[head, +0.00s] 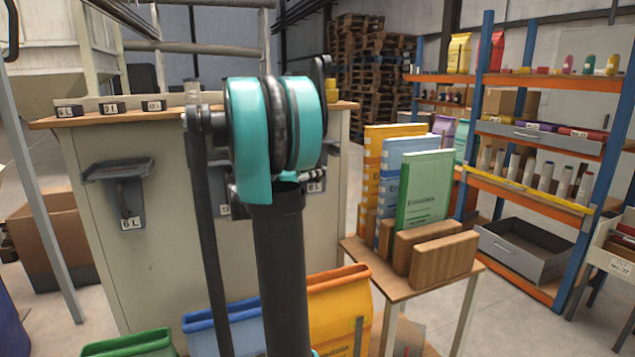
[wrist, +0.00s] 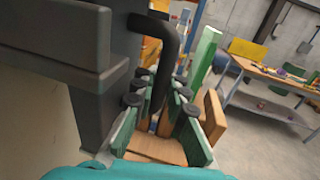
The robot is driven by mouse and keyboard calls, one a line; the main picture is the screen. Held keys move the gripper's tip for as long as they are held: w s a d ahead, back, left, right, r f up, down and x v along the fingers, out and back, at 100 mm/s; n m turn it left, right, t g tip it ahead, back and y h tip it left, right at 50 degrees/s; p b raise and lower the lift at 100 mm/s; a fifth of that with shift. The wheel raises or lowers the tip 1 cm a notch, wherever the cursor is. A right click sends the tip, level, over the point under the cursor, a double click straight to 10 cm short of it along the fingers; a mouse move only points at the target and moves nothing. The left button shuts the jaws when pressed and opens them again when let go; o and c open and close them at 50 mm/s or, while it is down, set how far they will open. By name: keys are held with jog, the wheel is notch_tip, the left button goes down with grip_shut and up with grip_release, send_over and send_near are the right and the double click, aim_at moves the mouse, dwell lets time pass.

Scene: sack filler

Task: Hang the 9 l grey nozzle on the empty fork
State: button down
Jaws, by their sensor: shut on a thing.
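My gripper (wrist: 163,98) shows in the wrist view, its green and black fingers shut on the black curved handle of a dark grey nozzle (wrist: 55,62). The nozzle's wide body fills the upper left of that view; no volume mark on it is readable. In the head view my arm hides the gripper and most of what it holds. A grey nozzle with a 6 L plate (head: 121,188) hangs on the left of the cabinet front. I cannot make out the empty fork.
The pale cabinet (head: 150,280) has a wooden top (head: 80,119) with small label blocks. Coloured sacks stand at its foot. A small wooden table (head: 370,256) with upright sacks is to the right, before a blue and orange shelf rack (head: 470,120).

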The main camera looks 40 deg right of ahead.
aim_at(316, 178)
jog(key=shift+w, duration=0.4)
jog(key=f, duration=0.2)
jog(key=shift+w+d+f, duration=0.15)
jog(key=shift+w+f, duration=0.15)
jog(key=shift+f, duration=0.45)
jog(key=shift+f, duration=0.1)
jog(key=c, duration=1.6)
grip_release()
jog(key=shift+o, duration=0.2)
